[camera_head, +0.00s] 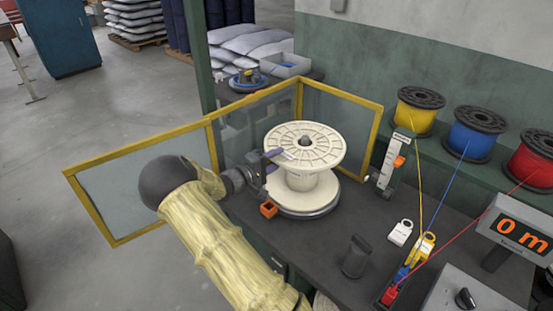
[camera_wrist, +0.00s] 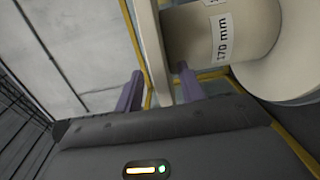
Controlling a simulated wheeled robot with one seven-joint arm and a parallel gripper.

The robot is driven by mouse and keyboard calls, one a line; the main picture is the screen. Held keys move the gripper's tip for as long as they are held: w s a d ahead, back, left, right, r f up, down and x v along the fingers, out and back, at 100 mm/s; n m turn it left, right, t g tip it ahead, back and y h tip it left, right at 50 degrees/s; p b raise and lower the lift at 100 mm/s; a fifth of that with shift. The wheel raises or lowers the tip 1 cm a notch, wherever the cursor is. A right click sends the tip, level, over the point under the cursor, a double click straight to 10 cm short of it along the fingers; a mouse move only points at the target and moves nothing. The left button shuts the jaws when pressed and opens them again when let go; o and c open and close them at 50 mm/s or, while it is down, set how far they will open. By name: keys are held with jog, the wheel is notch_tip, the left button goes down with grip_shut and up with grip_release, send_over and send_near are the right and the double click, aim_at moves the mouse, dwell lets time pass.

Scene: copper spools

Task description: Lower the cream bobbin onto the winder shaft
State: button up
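The cream bobbin (camera_head: 312,181) stands upright on the winder's round grey base (camera_head: 308,214). The dark tip of the winder shaft (camera_head: 305,141) shows in its hub; the rest of the shaft is hidden. Its lower flange appears to sit on or very close to the base. My gripper (camera_head: 275,162) is at the left of the upper flange. In the wrist view my gripper (camera_wrist: 159,88) has one finger on each side of the flange rim, with gaps visible, so it looks open. The bobbin core (camera_wrist: 222,35) carries a "170 mm" label.
A yellow-framed guard (camera_head: 255,98) stands behind and left of the winder. An orange block (camera_head: 268,209) is beside the base. A white gauge (camera_head: 390,162) stands to the right. Yellow, blue and red wire spools (camera_head: 476,131) sit on the shelf. A dark cup (camera_head: 356,257) stands in front.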

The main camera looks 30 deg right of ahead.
jog(key=b+v, duration=0.2)
jog(key=v, duration=1.5)
jog(key=shift+r, duration=0.1)
dwell(0.4)
